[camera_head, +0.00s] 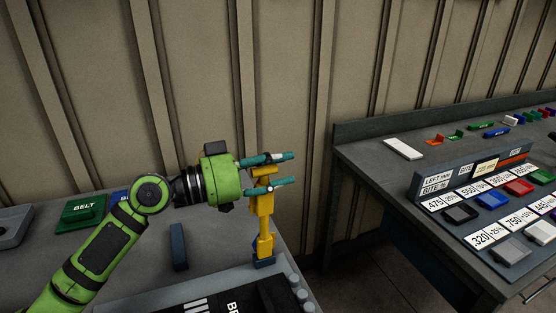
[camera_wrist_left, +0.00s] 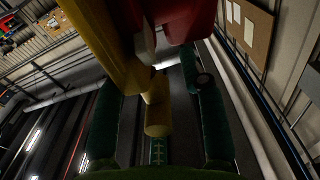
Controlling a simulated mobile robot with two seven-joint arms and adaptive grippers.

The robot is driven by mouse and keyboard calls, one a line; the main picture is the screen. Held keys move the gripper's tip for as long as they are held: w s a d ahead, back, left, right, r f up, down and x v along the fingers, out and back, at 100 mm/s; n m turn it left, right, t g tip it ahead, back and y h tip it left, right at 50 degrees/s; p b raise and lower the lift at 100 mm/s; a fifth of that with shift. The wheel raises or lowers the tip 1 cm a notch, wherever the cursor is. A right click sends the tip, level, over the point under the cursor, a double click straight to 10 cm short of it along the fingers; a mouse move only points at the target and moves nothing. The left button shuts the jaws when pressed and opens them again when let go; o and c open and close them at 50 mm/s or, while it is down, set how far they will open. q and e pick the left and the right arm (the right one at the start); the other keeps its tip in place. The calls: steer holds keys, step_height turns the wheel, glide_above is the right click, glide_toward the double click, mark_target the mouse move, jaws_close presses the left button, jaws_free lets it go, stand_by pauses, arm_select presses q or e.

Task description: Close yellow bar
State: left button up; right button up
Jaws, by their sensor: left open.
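The yellow bar (camera_head: 264,212) stands upright at the right end of the left table, on a dark blue foot. My left gripper (camera_head: 291,169) reaches in from the left at the bar's top. Its teal fingers are open, one above the other, and the top of the bar lies between them. I cannot tell whether they touch it. In the left wrist view a yellow part (camera_wrist_left: 157,106) shows between the two dark green fingers, with a larger yellow piece and a red part (camera_wrist_left: 190,18) beyond. My right gripper is not in view.
A green BELT block (camera_head: 82,210) and a dark upright plate (camera_head: 178,247) are on the left table. A dark panel with grey knobs (camera_head: 297,281) is in front of the bar. A gap separates this table from the right table (camera_head: 372,170), which holds labelled coloured blocks.

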arm_select(q)
steer(key=shift+d, duration=0.1)
jaws_close()
steer(key=shift+s+d+f, duration=0.15)
steer(key=shift+s+d, duration=0.05)
steer(key=shift+s, duration=0.15)
steer(key=s+d+f+m+b, duration=0.2)
steer(key=s+m, duration=0.1)
steer(key=s, duration=0.3)
steer(key=s+d+f+m+b, duration=0.2)
steer(key=s+d+f+m, duration=0.1)
steer(key=s, duration=0.4)
steer(key=shift+d+f+m, duration=0.25)
steer(key=shift+f+m, duration=0.1)
steer(key=shift+m, duration=0.25)
